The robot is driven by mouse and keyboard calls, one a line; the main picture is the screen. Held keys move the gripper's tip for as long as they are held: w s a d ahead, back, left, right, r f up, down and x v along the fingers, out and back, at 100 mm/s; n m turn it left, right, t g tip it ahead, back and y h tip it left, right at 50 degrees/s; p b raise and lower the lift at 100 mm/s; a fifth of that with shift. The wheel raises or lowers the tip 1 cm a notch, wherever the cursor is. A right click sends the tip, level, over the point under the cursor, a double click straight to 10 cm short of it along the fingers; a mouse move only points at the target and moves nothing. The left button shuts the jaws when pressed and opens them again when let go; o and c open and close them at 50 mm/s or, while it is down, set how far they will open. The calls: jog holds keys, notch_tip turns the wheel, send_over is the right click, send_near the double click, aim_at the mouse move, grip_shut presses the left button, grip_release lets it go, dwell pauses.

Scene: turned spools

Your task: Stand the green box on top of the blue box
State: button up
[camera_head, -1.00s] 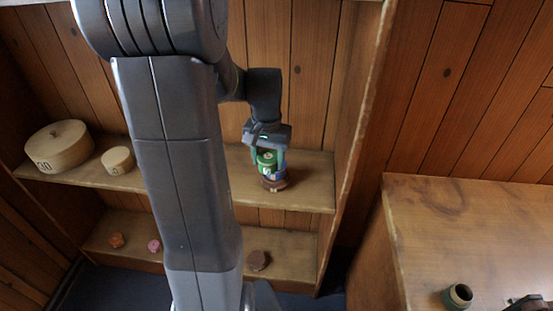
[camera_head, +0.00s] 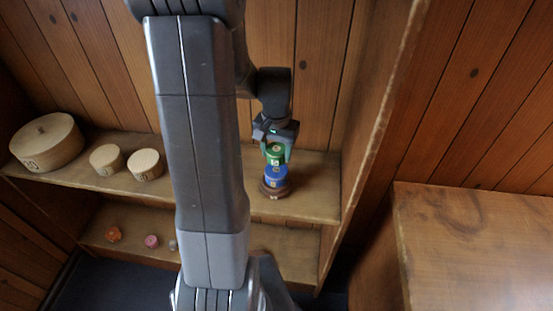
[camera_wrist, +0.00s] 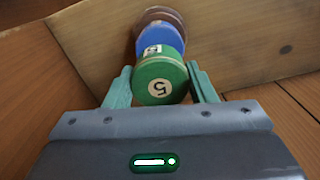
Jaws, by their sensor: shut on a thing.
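The green box (camera_head: 274,153) is a short round spool with a pale disc on its end, marked 5 in the wrist view (camera_wrist: 160,84). My gripper (camera_wrist: 159,72) is shut on it, one teal finger on each side. The blue box (camera_head: 275,178) is a round spool directly below the green one in the head view; it also shows in the wrist view (camera_wrist: 158,38), partly hidden behind the green box. The blue box rests on a brown round piece (camera_head: 272,191) on the shelf. I cannot tell whether green and blue touch.
The wooden shelf (camera_head: 313,190) has a side wall on the right. Round wooden boxes (camera_head: 47,143), (camera_head: 106,159), (camera_head: 145,164) stand at left. A wooden cabinet top (camera_head: 470,240) is at right.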

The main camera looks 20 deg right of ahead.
aim_at(276, 158)
jog(key=shift+f, duration=2)
jog(key=shift+f, duration=0.25)
jog(key=o, duration=1)
jog(key=shift+r, duration=0.1)
jog(key=shift+c, duration=0.2)
jog(key=shift+r, duration=0.6)
notch_tip(276, 158, up, 11)
jog(key=shift+r, duration=0.1)
